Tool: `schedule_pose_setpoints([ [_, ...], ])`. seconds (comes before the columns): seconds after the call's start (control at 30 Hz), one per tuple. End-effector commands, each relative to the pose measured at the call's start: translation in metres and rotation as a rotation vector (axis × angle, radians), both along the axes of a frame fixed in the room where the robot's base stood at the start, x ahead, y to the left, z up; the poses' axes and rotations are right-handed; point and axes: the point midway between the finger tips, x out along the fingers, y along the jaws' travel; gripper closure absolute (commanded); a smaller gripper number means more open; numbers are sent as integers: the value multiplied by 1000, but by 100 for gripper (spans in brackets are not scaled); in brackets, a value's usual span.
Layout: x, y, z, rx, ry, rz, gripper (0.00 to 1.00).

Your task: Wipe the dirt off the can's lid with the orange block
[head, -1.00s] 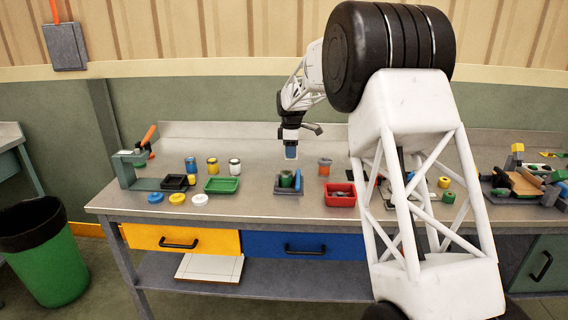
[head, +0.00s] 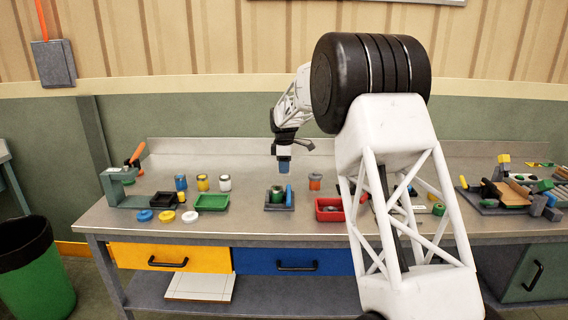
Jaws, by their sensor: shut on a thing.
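My gripper (head: 284,158) is above the middle of the bench, pointing down. It is shut on a small blue thing (head: 284,168), which hangs clear above a dark tray (head: 271,208). A green can (head: 277,196) stands in that tray beside an upright blue piece (head: 289,195). I cannot make out dirt on its lid at this size. An orange can-like thing (head: 315,184) with a greyish top stands on the bench to the right. I cannot pick out an orange block with certainty.
Blue (head: 181,182), yellow (head: 203,183) and white (head: 225,183) cans stand at left. In front lie a black tray (head: 163,205), a green tray (head: 212,209) and several round lids (head: 167,216). A red bin (head: 327,215) is right of the dark tray. My arm hides bench beyond it.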

Motion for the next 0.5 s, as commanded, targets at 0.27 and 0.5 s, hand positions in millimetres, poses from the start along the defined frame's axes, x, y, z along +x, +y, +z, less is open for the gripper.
schedule_pose_setpoints([
  [0.27,0,0,-27,0,2,0,92],
  [0.5,0,0,-48,0,1,0,92],
])
